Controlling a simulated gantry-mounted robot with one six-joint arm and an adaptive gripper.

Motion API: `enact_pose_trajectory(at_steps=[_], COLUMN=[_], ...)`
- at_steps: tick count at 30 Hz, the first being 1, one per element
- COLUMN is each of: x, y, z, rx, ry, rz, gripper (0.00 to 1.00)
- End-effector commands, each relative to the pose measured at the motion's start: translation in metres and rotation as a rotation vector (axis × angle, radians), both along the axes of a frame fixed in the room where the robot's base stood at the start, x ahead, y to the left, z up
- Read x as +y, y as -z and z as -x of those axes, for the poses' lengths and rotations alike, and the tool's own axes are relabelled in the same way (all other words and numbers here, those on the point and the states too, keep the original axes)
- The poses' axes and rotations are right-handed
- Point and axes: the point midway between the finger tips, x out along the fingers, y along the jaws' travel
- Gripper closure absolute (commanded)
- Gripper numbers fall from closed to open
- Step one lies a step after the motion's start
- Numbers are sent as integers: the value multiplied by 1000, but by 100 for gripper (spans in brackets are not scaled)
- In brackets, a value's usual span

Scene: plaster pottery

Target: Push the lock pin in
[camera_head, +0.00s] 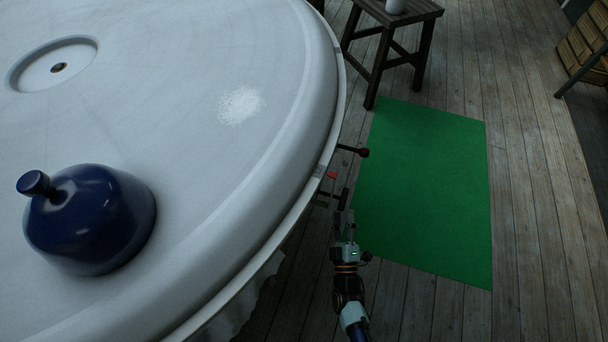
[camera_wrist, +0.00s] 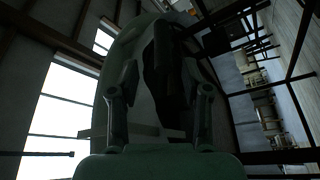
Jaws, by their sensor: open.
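A dark rod with a dark red ball knob (camera_head: 363,153) sticks out to the right from the rim of the big round white table (camera_head: 200,200) in the head view. I cannot tell for sure whether this rod is the lock pin. A small red piece (camera_head: 332,175) and short dark bars (camera_head: 328,196) sit just below it at the rim. My gripper (camera_head: 343,200) is beside the rim, below the knob and apart from it. In the wrist view my gripper (camera_wrist: 165,90) is open, its two fingers apart; no pin can be made out between them in the dark.
A dark blue domed pot with a knob (camera_head: 90,220) stands on the table top. A green mat (camera_head: 425,190) lies on the plank floor to the right. A wooden stool (camera_head: 395,20) with a white vessel (camera_head: 395,5) stands behind. Wooden crates (camera_head: 585,50) are at the far right.

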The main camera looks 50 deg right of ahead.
Motion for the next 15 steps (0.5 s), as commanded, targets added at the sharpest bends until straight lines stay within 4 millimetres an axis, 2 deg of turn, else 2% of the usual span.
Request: enact_pose_trajectory(at_steps=[1,6,10,15], x=[0,-1,-11,-37], y=[13,11,9,3], z=[7,11,4,-16], rx=[6,9,6,5], ry=[18,31,30,29], rz=[8,23,23,25], gripper=[52,52,52,52])
